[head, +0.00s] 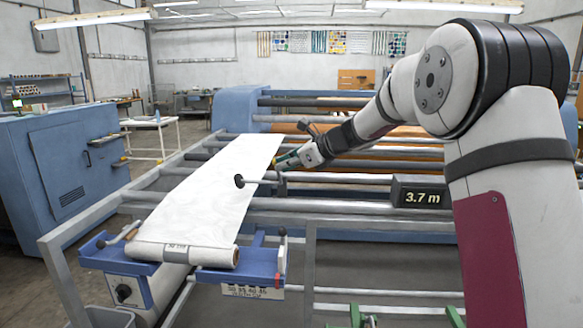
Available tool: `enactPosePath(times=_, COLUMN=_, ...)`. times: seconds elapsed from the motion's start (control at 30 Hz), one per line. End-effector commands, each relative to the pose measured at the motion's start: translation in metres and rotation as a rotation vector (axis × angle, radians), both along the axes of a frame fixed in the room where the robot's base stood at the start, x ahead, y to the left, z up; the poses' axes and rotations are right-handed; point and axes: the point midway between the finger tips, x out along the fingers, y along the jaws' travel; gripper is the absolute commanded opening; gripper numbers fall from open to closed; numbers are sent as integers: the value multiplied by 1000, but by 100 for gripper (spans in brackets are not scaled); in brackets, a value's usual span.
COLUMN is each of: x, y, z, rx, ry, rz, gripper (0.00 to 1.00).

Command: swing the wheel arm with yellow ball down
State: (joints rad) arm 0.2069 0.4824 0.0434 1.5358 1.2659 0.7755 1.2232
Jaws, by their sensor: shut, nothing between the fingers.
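My gripper (284,160) is shut and empty, in the middle of the head view, low over the right edge of the white cloth. A short pale bar with a dark round end (239,181) lies just below and left of it, over the cloth. A dark bracket (281,184) stands at the bar's right end, close under my gripper. I cannot make out a yellow ball; it may be hidden by my gripper or too small to see. Whether my gripper touches the bracket, I cannot tell.
White cloth (207,190) runs over grey rails to a roll (182,254) on a blue stand. A black length display (423,198) reads 3.7 m at the right. Orange rollers (400,144) lie behind. A blue cabinet (60,170) stands at the left.

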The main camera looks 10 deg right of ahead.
Motion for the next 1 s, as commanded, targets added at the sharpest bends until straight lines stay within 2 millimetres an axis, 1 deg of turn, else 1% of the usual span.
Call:
enactPosePath(times=0.2, x=4, y=9, z=0, rx=2, ry=2, rz=-1, gripper=0)
enactPosePath(times=0.4, x=5, y=13, z=1, rx=2, ry=2, rz=-3, gripper=0)
enactPosePath(times=1.0, x=5, y=15, z=1, rx=3, ry=2, rz=-2, gripper=0)
